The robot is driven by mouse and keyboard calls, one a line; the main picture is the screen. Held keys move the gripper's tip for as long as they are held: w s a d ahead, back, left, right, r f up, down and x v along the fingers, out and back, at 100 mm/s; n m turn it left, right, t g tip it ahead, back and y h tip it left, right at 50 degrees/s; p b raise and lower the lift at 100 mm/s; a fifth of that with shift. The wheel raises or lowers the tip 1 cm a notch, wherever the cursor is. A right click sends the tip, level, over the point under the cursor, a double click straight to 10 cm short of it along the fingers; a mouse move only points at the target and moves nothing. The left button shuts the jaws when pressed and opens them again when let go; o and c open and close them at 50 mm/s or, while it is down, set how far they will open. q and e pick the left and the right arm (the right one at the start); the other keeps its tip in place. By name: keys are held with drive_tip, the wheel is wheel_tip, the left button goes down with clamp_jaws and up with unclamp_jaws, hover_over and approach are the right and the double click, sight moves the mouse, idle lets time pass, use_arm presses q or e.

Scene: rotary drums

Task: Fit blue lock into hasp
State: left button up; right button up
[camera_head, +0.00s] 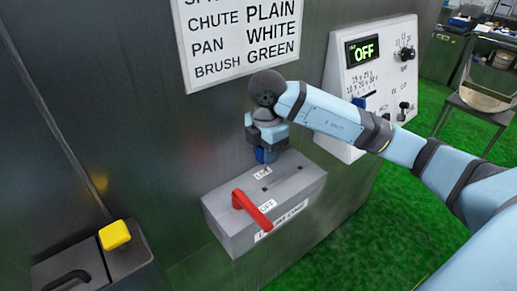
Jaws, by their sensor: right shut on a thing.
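My right gripper (266,148) points down above the back part of a grey switch box and is shut on the blue lock (262,156). Only a little of the lock shows below the fingers; its shackle is too small to make out. The grey box (232,238) has a red lever handle (254,209) on its top, beside an "OFF" label. A dark slot and another small label lie on the top near the lock. I cannot tell the hasp apart clearly, or whether the lock touches it. My left gripper is not in view.
A white control panel (376,72) with a display reading "OFF" stands behind my right arm. A yellow knob (114,235) is on a dark box at lower left. A text sign (238,40) hangs on the grey metal wall. Green floor lies open at right.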

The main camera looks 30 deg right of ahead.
sight(265, 171)
drive_tip(key=shift+f, duration=0.15)
drive_tip(key=shift+f+b, duration=1.35)
drive_tip(key=shift+f, duration=0.3)
drive_tip(key=shift+f+b, duration=0.75)
drive_tip(key=shift+f, duration=0.4)
drive_tip(key=shift+f+b, duration=1.9)
drive_tip(key=shift+f, duration=0.7)
drive_tip(key=o, duration=1)
